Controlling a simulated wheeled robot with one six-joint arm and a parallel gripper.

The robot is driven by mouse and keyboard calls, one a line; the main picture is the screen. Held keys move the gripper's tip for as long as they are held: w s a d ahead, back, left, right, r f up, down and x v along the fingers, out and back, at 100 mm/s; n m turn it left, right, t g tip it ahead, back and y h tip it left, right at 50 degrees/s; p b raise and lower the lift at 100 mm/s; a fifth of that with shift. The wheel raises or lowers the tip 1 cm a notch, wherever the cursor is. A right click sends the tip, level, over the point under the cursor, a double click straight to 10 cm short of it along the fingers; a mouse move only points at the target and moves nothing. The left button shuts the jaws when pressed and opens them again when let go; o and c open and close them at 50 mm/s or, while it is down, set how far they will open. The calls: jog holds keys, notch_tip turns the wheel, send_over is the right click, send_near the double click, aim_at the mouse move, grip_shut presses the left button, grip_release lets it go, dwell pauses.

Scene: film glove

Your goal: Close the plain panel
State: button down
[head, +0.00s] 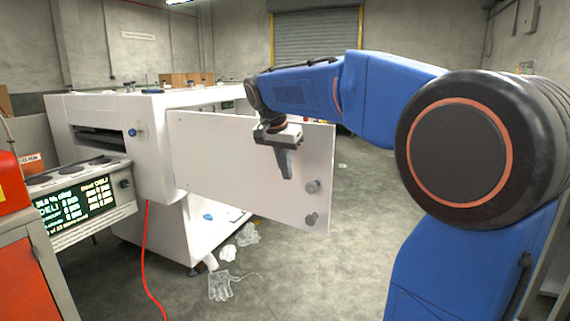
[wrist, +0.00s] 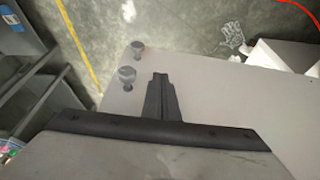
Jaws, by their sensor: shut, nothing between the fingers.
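The plain panel (head: 235,160) is a flat white door on the side of the white machine (head: 160,125). It stands swung out from the machine, with two grey knobs (head: 312,187) near its free right edge. My gripper (head: 287,172) is in front of the panel's face, left of the knobs, with its fingers together and pointing down. In the wrist view the shut fingers (wrist: 160,85) lie over the panel (wrist: 215,95), beside the two knobs (wrist: 127,74). I cannot tell whether the fingers touch the panel.
Clear plastic gloves (head: 222,285) lie on the floor below the panel. A red cable (head: 148,250) hangs at the machine's front. A display unit (head: 75,205) and a red cabinet (head: 25,260) stand at the left. The floor right of the panel is mostly clear.

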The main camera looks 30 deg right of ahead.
aim_at(296, 178)
jog(key=d+f, duration=0.1)
jog(key=w+d+f, duration=0.1)
jog(key=d+f, duration=0.1)
jog(key=w+d+f, duration=0.1)
jog(key=f, duration=0.1)
jog(key=shift+w+d, duration=0.15)
jog(key=shift+w, duration=0.1)
jog(key=shift+w+d, duration=0.3)
jog(key=shift+d, duration=0.15)
jog(key=shift+d, duration=0.1)
